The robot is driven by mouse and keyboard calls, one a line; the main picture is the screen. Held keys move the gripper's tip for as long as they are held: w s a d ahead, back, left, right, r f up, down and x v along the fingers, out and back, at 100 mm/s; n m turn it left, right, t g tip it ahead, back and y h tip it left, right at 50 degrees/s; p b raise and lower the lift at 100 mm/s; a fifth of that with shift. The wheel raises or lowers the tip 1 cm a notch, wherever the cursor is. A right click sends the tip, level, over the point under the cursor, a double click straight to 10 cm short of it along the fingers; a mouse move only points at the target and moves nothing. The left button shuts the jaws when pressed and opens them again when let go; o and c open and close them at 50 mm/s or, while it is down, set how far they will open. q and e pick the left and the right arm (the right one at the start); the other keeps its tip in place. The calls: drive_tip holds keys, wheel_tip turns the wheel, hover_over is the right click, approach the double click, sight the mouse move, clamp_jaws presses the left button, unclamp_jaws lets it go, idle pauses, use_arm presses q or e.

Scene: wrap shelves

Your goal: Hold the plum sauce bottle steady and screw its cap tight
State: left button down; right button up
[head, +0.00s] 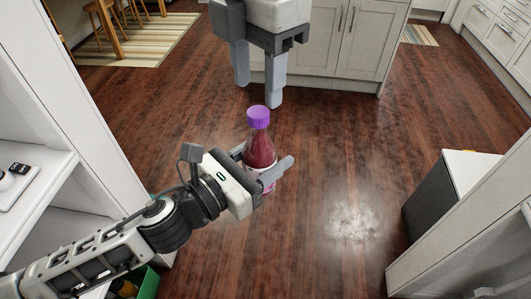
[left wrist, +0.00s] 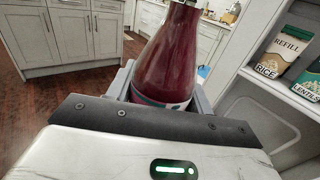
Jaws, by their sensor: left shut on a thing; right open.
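The plum sauce bottle (head: 260,152) is dark red with a pale label and stands upright in the middle of the head view. Its purple cap (head: 258,117) sits on the neck; I cannot tell how tight it is. My left gripper (head: 266,170) is shut around the bottle's lower body and holds it above the floor. In the left wrist view the bottle (left wrist: 170,55) rises between the fingers, with its top out of frame. My right gripper (head: 258,92) points down above the cap, open and empty, with its fingertips apart from the cap.
A white shelf unit (head: 40,160) stands at the left, with a green crate (head: 148,284) low beside it. Rice (left wrist: 283,50) and lentils packs sit on a shelf. The space around the bottle is clear.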

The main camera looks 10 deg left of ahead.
sight(258, 111)
drive_tip(key=n, duration=0.4)
drive_tip(key=shift+r, duration=0.25)
drive_tip(key=n, duration=0.4)
drive_tip(key=shift+r+n, duration=0.25)
drive_tip(key=shift+n, duration=0.05)
drive_tip(key=n, duration=0.7)
drive_tip(key=shift+r, duration=0.4)
drive_tip(key=n, duration=0.5)
drive_tip(key=r+n, duration=0.1)
drive_tip(key=n, duration=0.1)
drive_tip(key=shift+n, duration=0.3)
drive_tip(key=n, duration=0.4)
drive_tip(key=shift+r, duration=0.15)
drive_tip(key=n, duration=0.3)
drive_tip(key=shift+r+n, duration=0.2)
drive_tip(key=shift+n, duration=0.1)
drive_tip(key=shift+f, duration=0.1)
drive_tip(key=shift+f, duration=3.95)
drive_tip(key=shift+c, duration=0.4)
